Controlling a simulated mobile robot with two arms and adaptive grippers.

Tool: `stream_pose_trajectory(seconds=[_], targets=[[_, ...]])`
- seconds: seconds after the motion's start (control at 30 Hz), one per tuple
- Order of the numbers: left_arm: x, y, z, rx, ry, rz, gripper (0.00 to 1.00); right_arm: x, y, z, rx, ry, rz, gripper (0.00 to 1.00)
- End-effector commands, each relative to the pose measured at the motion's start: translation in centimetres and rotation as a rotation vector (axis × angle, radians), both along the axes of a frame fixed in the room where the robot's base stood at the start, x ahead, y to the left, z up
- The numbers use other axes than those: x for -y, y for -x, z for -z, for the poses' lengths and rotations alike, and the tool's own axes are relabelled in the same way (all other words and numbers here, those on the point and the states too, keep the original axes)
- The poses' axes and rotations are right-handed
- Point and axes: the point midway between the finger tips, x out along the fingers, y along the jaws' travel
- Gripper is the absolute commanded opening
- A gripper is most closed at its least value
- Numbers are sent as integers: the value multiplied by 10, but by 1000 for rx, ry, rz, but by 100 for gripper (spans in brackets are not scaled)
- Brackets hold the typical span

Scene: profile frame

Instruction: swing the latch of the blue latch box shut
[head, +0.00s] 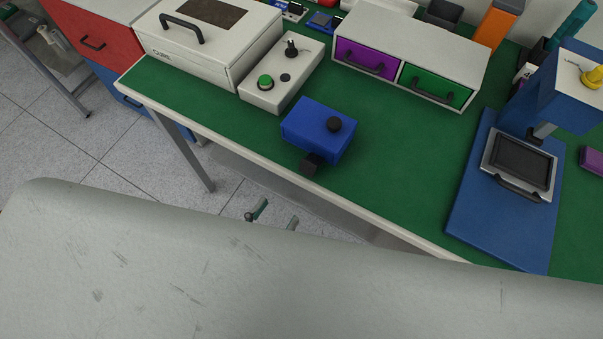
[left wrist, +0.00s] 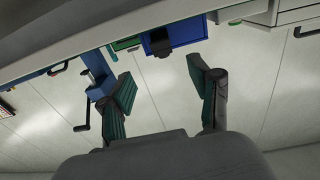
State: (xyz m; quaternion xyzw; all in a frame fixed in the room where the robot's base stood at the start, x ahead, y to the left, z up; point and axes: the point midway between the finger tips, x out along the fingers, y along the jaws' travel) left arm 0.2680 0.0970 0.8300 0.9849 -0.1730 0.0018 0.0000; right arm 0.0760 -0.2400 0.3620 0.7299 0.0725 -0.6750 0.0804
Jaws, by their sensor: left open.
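The blue latch box (head: 308,126) sits on the green bench near its front edge. My right gripper is in neither view.
A white control box (head: 266,97) with a green button stands left of the latch box. A drawer unit (head: 412,45) with purple and green drawers is behind it. A blue press (head: 480,190) stands to the right. Green bench top (head: 395,165) is clear between.

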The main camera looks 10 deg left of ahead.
Motion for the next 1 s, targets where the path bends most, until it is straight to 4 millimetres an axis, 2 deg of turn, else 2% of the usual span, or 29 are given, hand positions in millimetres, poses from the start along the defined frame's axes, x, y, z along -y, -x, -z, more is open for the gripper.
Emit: stream_pose_trajectory(seconds=[0.03,0.2,0.4,0.6,0.9,1.0], targets=[[4,-13,-3,6,1,-1,62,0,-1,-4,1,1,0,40],[17,-47,-3,3,0,-1,62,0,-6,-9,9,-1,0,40],[28,-78,-1,1,0,-1,62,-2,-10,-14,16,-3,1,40],[33,-91,0,-2,0,-1,62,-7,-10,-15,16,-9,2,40],[34,-93,1,-3,0,-1,62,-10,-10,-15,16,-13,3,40],[33,-93,1,-3,0,-1,46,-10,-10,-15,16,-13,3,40]])
